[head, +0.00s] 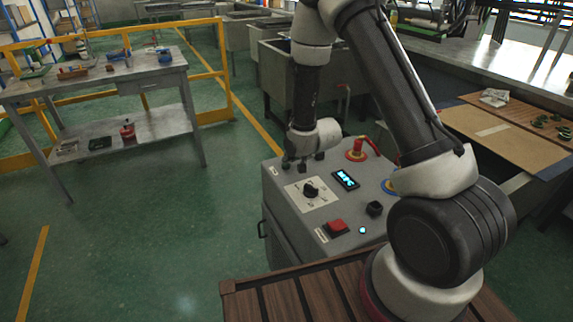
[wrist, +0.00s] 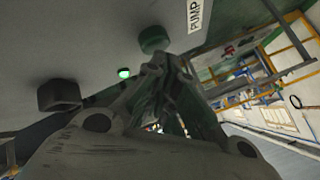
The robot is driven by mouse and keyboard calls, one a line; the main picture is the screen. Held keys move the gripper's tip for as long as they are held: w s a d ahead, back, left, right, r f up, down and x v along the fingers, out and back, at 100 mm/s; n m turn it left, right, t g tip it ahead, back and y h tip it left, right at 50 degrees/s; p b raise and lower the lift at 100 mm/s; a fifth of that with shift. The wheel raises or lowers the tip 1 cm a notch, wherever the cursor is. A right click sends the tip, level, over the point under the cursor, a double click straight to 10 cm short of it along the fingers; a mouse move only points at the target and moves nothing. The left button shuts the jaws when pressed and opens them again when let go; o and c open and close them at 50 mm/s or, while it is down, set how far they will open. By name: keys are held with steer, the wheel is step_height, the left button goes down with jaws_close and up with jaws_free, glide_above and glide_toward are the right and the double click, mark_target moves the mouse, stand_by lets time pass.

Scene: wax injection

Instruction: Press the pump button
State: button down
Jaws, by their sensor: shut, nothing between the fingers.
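The pump button is a green round button (wrist: 153,38) beside the PUMP label (wrist: 197,14) in the wrist view. My gripper (wrist: 155,68) is shut and empty, with its fingertips right at the button's edge in that picture. I cannot tell whether they touch it. A small green light (wrist: 124,73) glows near the button in the wrist view.
The panel also carries a black rotary knob (head: 310,189), a lit display (head: 345,180), a red square button (head: 337,228), a black square knob (head: 375,208) and a red emergency stop (head: 356,153). A metal workbench (head: 100,82) stands left, with open green floor between.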

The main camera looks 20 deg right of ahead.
mark_target(289, 164)
steer(key=shift+r, duration=0.25)
steer(key=shift+r, duration=2.9)
